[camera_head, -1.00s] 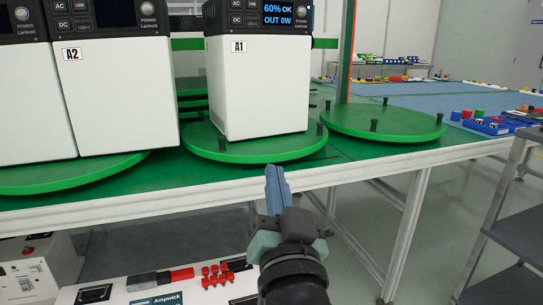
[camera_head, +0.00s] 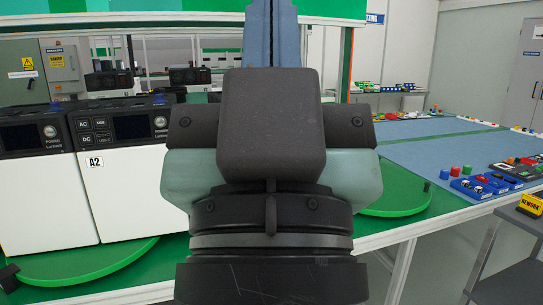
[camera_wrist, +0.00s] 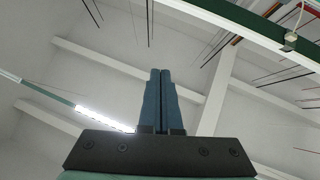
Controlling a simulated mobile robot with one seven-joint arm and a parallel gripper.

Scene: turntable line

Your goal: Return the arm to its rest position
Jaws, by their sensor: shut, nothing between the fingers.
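My gripper (camera_head: 271,35) stands upright, large and close in the middle of the head view, its blue fingers pointing up. In the wrist view my gripper (camera_wrist: 160,85) has its two fingers side by side with nothing between them, against the ceiling. My wrist hides the middle of the bench and most of the turntable behind it.
At left, the white power station marked A2 (camera_head: 125,190) stands beside another power station (camera_head: 40,190), with a green turntable (camera_head: 85,262) below. At right are part of another green turntable (camera_head: 405,200), a blue mat (camera_head: 430,155) and a grey cart (camera_head: 520,240).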

